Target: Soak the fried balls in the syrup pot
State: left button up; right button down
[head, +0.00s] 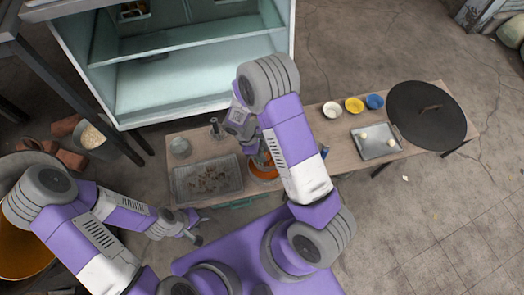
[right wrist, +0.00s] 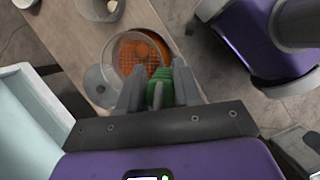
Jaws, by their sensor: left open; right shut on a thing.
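My right gripper (right wrist: 158,92) is shut on a green handle (right wrist: 158,74). A round mesh strainer (right wrist: 128,54) lies just beyond the handle, over or in the orange syrup pot (right wrist: 160,47); I cannot tell how deep. The pot also shows in the head view (head: 262,177), partly covered by my right arm. I cannot make out any balls inside the strainer. My left gripper (head: 199,229) is open and empty, at the table's near side below the tray.
A glass jar (head: 180,150) is behind the fried tray. An open cabinet (head: 190,90) is behind the table.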

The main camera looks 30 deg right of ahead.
jog(key=shift+r+p, duration=1.25)
jog(key=shift+r, duration=0.35)
jog(key=shift+f, duration=0.1)
jog(key=shift+w, duration=0.1)
